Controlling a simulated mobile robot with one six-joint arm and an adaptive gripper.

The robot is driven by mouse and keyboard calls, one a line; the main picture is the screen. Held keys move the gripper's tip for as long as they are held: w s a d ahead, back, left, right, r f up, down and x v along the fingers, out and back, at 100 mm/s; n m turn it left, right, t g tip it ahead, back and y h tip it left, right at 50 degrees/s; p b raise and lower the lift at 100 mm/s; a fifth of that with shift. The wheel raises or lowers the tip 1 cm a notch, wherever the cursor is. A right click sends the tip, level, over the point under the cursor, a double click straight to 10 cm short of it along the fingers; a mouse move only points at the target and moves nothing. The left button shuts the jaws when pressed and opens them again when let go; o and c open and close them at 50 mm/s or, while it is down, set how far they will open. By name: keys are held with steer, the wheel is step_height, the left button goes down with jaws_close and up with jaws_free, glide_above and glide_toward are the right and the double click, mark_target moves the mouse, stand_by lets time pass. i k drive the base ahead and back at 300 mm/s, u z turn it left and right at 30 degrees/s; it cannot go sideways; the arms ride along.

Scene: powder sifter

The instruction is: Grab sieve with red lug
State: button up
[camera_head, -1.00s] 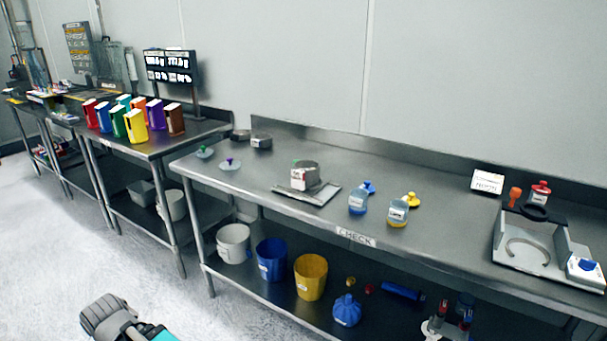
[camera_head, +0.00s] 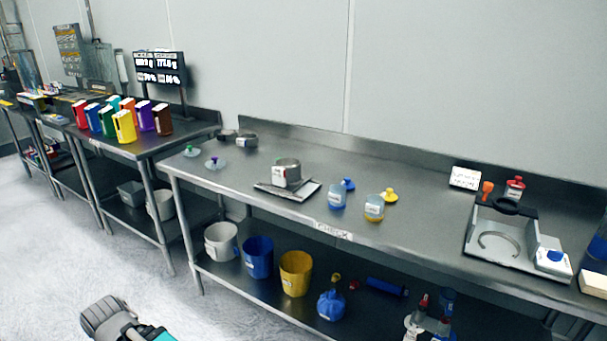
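My gripper (camera_head: 108,316) seems to be the dark grey end of my arm at the bottom left, over the pale floor and well apart from the benches. It is small and seen from behind, so I cannot tell whether it is open. Two low round metal pieces, which may be sieves, stand at the back left of the check bench: one (camera_head: 228,135) and another (camera_head: 247,140) beside it. A round metal vessel (camera_head: 288,170) with a white label stands on a flat scale plate. I cannot make out a red lug on any of them.
The steel check bench (camera_head: 410,205) holds two labelled jars (camera_head: 337,199), a white sign (camera_head: 464,178) and a grey device (camera_head: 505,236) at right. Grey, blue (camera_head: 258,256) and yellow buckets stand on its lower shelf. Floor in front is clear.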

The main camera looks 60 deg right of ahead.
mark_target(287, 169)
steer(key=k, duration=1.5)
steer(key=z, duration=1.15)
steer(key=i, duration=1)
steer(key=u, duration=0.05)
